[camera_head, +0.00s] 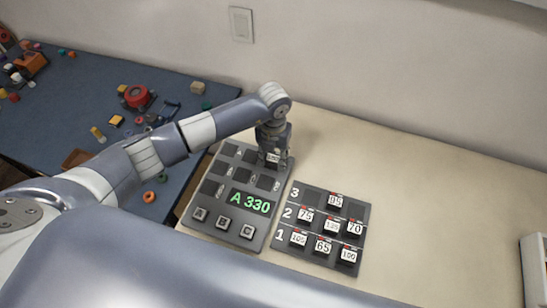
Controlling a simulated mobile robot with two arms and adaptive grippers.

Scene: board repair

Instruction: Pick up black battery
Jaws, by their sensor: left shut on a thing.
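My left gripper (273,160) points down over the far right corner of the grey board and is shut on a black battery. Only the battery's white label (273,157) shows clearly between the fingers, and its number is too small to read surely. I cannot tell whether the battery touches the board. The grey board (222,228) has dark square slots, a green display (250,202) reading "A 330" and three buttons along its near edge. My right gripper is not in view.
A dark rack (357,207) right of the board holds several black batteries with white number labels in rows 1, 2 and 3. A blue table (60,115) with scattered toys is at the left. The beige table (440,210) is clear on the right, up to a white box (535,265).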

